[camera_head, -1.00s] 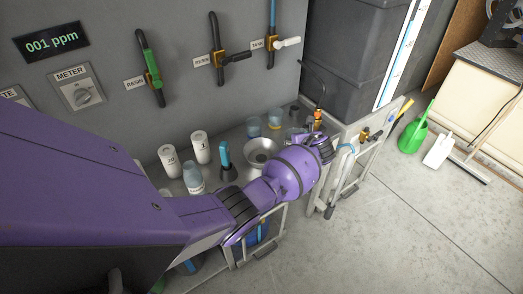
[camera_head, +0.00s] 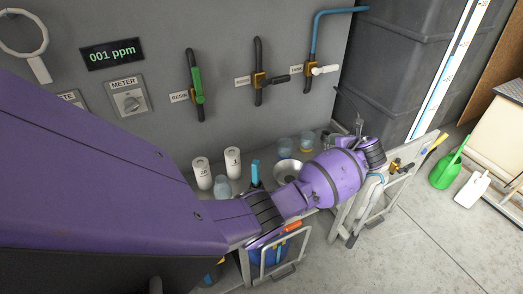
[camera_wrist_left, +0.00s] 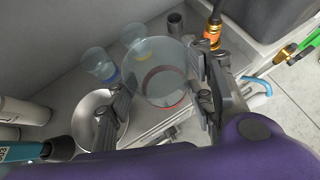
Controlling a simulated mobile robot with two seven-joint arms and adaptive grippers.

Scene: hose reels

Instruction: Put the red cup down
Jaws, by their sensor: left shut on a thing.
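The red cup (camera_wrist_left: 160,99) is a clear cup with a red ring at its base. In the left wrist view it is between the two dark fingers of my left gripper (camera_wrist_left: 162,84), which is shut on it. I look down into its open mouth. Whether its base touches the bench or hangs just above it, I cannot tell. In the head view my purple left wrist covers most of the gripper, and I cannot make out the cup clearly. My right gripper is not in view.
Left of the cup are a steel bowl (camera_wrist_left: 91,112) and a clear cup with a blue base (camera_wrist_left: 99,65); another clear cup (camera_wrist_left: 134,37) and a dark cylinder (camera_wrist_left: 175,23) stand behind. White bottles (camera_head: 202,173) stand further left. An orange-brass fitting (camera_wrist_left: 213,33) rises behind right.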

